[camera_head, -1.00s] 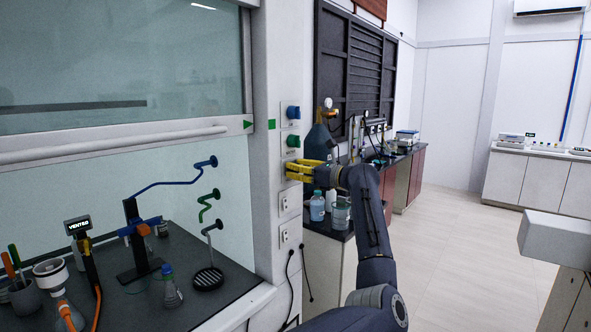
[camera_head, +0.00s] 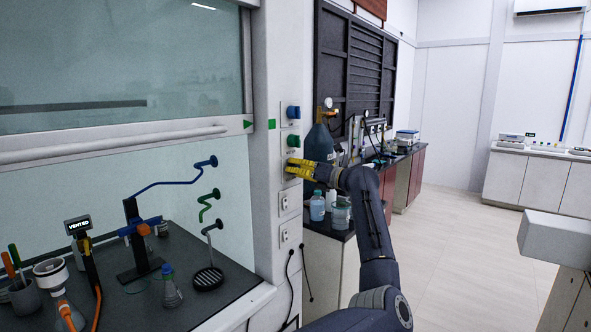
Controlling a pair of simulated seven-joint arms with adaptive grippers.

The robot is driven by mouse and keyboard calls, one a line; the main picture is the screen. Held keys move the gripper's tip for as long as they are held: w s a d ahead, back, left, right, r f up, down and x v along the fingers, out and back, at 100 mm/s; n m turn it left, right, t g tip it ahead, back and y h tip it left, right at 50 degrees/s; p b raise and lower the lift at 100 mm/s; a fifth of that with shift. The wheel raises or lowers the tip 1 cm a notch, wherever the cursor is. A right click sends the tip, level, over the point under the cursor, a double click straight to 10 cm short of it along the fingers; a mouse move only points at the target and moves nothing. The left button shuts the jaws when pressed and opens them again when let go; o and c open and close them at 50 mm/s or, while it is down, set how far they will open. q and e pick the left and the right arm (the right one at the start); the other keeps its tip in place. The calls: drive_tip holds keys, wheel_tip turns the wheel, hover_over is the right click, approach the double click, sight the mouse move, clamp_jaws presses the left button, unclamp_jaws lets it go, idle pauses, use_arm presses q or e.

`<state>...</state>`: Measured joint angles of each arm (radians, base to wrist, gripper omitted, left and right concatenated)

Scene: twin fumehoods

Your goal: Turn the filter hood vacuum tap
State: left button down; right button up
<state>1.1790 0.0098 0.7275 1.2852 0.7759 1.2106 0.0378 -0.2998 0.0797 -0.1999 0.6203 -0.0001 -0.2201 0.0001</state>
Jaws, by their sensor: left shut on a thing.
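The hood's side post (camera_head: 266,170) carries a column of taps. A blue tap knob (camera_head: 293,112) is at the top and a green tap knob (camera_head: 293,141) is below it. My left gripper (camera_head: 291,168), with yellow fingers, is at the third position, just below the green knob. It is shut on the tap there, which I take to be the vacuum tap; the fingers hide most of its knob. My right gripper is not in view.
Sockets (camera_head: 284,203) sit on the post below the gripper. A side bench holds bottles (camera_head: 317,207) and a dark cylinder (camera_head: 319,145).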

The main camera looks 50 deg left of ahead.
use_arm(q)
drive_tip(key=m, duration=0.6)
drive_tip(key=shift+m+t, duration=0.3)
drive_tip(key=shift+m, duration=0.1)
drive_tip(key=m, duration=0.5)
drive_tip(key=shift+m+t+y, duration=0.3)
drive_tip(key=shift+m+y, duration=0.1)
drive_tip(key=shift+w, duration=0.1)
drive_tip(key=c, duration=0.9)
unclamp_jaws()
drive_tip(key=shift+f, duration=0.1)
drive_tip(key=w+d, duration=0.2)
drive_tip(key=d, duration=0.9)
drive_tip(key=shift+d+f, duration=0.4)
